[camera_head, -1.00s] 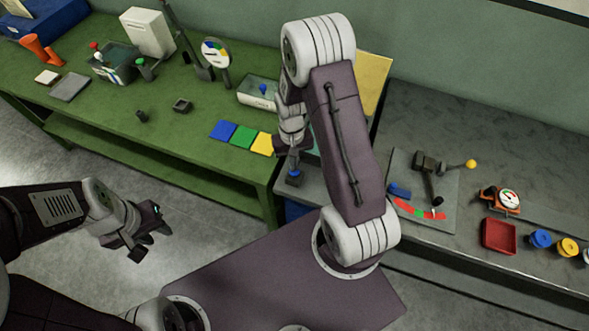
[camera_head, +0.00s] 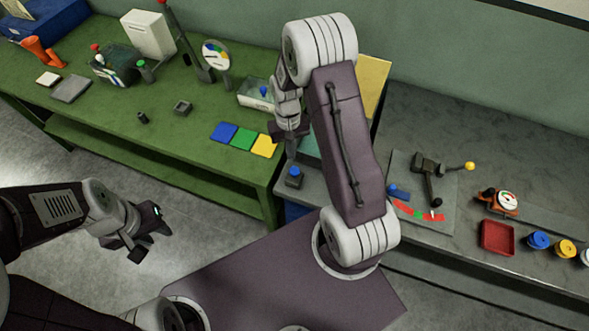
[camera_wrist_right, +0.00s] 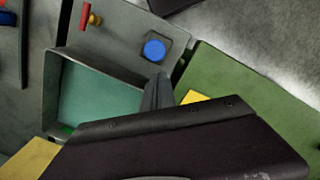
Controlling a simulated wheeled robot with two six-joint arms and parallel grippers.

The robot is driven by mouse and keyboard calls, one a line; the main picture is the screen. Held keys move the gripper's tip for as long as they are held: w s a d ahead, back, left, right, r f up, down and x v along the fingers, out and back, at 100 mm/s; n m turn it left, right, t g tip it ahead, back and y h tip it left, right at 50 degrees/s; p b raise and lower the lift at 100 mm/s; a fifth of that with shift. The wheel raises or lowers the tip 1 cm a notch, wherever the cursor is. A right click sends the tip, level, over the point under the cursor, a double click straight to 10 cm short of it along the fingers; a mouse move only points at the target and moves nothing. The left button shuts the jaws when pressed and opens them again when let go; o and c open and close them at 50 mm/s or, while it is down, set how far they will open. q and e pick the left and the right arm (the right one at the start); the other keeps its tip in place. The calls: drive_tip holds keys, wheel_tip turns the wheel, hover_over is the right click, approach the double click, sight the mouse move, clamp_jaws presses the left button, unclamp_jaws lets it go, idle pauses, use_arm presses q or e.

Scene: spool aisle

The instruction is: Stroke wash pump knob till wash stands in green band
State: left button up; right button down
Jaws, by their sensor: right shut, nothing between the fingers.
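A blue round knob on a dark square base (camera_head: 294,173) stands at the grey unit between the green bench and the grey counter. It also shows in the right wrist view (camera_wrist_right: 154,50). Beside it in that view is an open grey tank (camera_wrist_right: 52,90) with teal liquid or floor inside and a small green mark (camera_wrist_right: 67,130) at its edge; the level against a band cannot be read. My right gripper (camera_head: 291,151) points down, shut and empty, just above the blue knob, apparently apart from it. My left gripper (camera_head: 150,238) is open and empty over the floor.
A red-and-yellow handle (camera_wrist_right: 91,20) stands near the tank. Blue, green and yellow pads (camera_head: 243,138) lie on the green bench (camera_head: 180,150). My right arm hides part of the tank. The grey counter holds a lever device (camera_head: 430,170), gauge (camera_head: 506,201) and red tray (camera_head: 498,237).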

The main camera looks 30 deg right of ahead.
wheel_tip(320, 180, up, 6)
drive_tip(key=shift+w, duration=0.35)
drive_tip(key=shift+w+d, duration=0.1)
idle(0.4)
